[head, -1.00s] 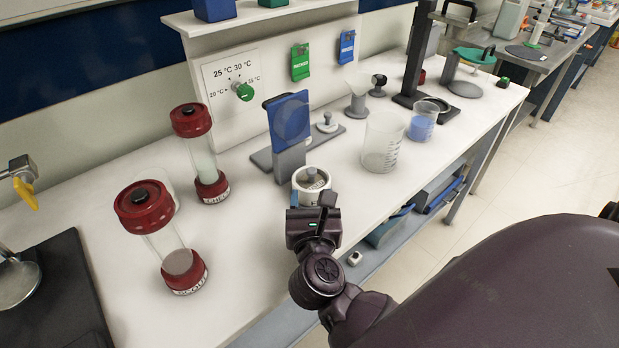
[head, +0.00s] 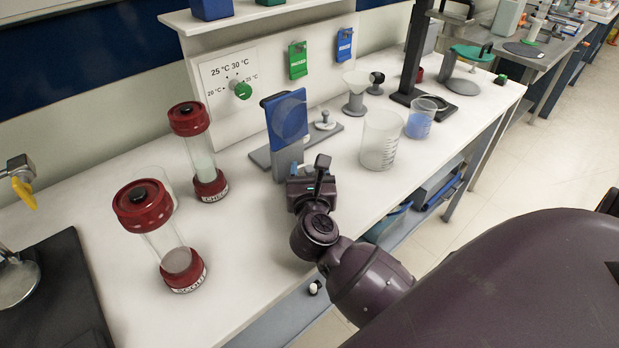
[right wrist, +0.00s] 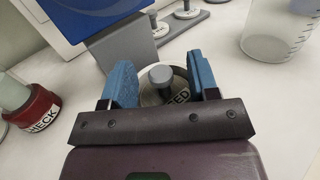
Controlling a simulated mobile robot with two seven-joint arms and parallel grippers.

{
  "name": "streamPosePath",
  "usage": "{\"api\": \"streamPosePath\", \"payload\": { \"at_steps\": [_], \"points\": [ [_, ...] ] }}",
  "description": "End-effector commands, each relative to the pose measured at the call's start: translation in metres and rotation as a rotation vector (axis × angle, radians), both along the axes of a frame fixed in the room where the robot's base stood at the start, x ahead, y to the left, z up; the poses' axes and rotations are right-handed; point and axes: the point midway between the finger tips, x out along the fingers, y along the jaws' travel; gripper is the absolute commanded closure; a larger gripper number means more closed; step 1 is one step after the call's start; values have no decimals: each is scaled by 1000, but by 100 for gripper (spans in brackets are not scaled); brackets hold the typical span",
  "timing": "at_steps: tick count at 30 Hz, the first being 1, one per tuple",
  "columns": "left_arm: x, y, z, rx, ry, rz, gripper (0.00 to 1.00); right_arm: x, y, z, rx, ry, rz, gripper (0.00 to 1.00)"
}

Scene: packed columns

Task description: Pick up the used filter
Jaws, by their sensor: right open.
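A round pot (right wrist: 178,93) with a grey knob on its lid and a label ending in "ED" stands on the bench, between the fingers in the right wrist view. My right gripper (right wrist: 160,75) is open, its two blue fingers on either side of the knob with gaps. In the head view my right gripper (head: 313,180) hides most of this pot. A pale, see-through disc (head: 289,115) rests against a blue panel (head: 284,125) on a grey stand behind it. I cannot tell which of these is or holds the used filter. My left gripper is not in view.
Two red-capped glass columns (head: 177,262) (head: 200,150) stand left of the gripper. A clear beaker (head: 379,140), a beaker with blue liquid (head: 419,122) and a funnel stand (head: 355,95) are to the right. The bench front is clear.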

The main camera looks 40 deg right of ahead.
Motion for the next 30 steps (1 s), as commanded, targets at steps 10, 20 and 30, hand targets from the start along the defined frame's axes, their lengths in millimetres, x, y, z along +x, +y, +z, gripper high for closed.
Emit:
{"api": "streamPosePath", "payload": {
  "at_steps": [10, 20, 30],
  "points": [
    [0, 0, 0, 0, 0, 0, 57, 0, 0, 0, -1, -1, 0, 90],
    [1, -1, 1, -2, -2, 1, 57, 0, 0, 2, 0, -1, 0, 99],
    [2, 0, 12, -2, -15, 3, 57, -4, 3, 40, 3, -4, 0, 99]
  ]
}}
